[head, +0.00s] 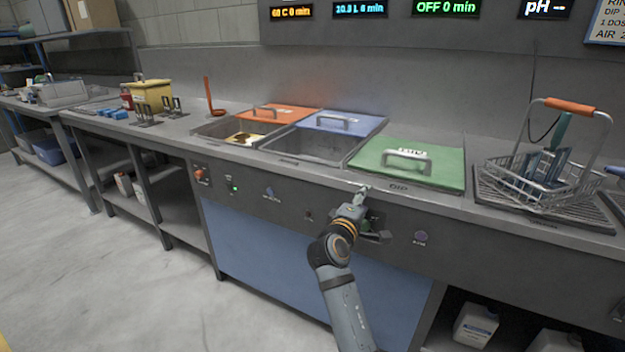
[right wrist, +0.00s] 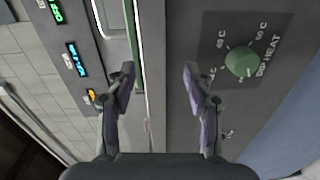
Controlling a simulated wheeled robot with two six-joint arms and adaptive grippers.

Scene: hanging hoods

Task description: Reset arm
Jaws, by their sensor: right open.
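My right gripper (head: 373,212) is at the front edge of the counter, in front of the green lid (head: 440,172). Its arm comes up from the bottom of the head view. In the right wrist view the two fingers (right wrist: 159,72) are spread wide with nothing between them. A green dial (right wrist: 242,61) marked DIP HEAT is on the front panel beside one finger, apart from it. In the head view the gripper hides most of this dial. My left gripper is not in view.
Orange (head: 288,113) and blue (head: 362,122) lids lie behind two open tanks. A wire basket (head: 500,177) with an orange handle stands on a drain grid at right. A yellow box (head: 153,95) stands at left. The floor (head: 120,260) at left is clear.

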